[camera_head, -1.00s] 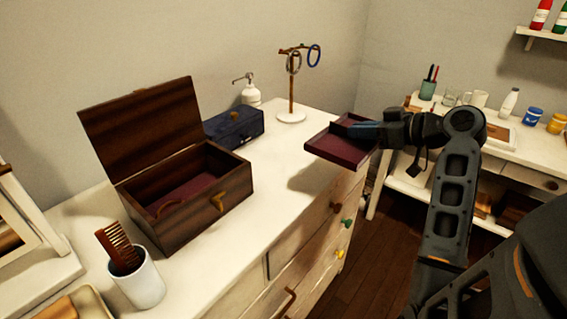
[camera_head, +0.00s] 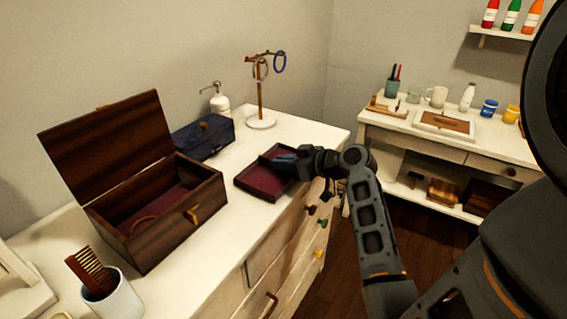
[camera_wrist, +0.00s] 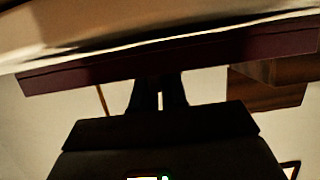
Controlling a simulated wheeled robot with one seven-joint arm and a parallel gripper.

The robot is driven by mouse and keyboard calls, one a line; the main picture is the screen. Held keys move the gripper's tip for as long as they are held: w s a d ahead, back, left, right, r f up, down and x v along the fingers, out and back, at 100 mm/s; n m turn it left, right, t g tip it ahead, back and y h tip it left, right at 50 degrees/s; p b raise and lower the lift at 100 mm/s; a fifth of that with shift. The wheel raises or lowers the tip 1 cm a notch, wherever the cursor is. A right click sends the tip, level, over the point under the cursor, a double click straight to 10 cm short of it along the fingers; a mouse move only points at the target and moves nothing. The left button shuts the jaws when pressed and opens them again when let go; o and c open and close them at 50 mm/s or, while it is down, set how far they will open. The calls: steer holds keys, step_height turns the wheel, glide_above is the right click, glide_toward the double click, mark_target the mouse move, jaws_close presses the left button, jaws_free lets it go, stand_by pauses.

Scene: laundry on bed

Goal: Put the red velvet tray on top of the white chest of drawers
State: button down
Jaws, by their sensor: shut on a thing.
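The red velvet tray (camera_head: 262,182) is a shallow square tray with a dark red lining. In the head view it lies level, over or on the right part of the white chest of drawers (camera_head: 222,232), inward of its front edge. I cannot tell whether it touches the top. My gripper (camera_head: 285,161) is shut on the tray's right side wall. In the wrist view the tray (camera_wrist: 215,48) is a dark red band across the picture, with the fingertips (camera_wrist: 158,92) against it.
An open wooden box (camera_head: 150,232) stands left of the tray. A dark blue case (camera_head: 203,137), a white pump bottle (camera_head: 220,102) and a ring stand (camera_head: 262,121) are behind it. A cup with a comb (camera_head: 113,298) is at front left. Bare chest top lies in front of the tray.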

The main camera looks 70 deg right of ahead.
steer(key=shift+f, duration=0.2)
steer(key=shift+f, duration=0.2)
steer(key=c, duration=1.2)
jaws_free()
steer(key=shift+o, duration=0.2)
steer(key=shift+r, duration=0.15)
steer(key=shift+s+r, duration=0.1)
steer(key=b+v, duration=0.1)
steer(key=v, duration=1.1)
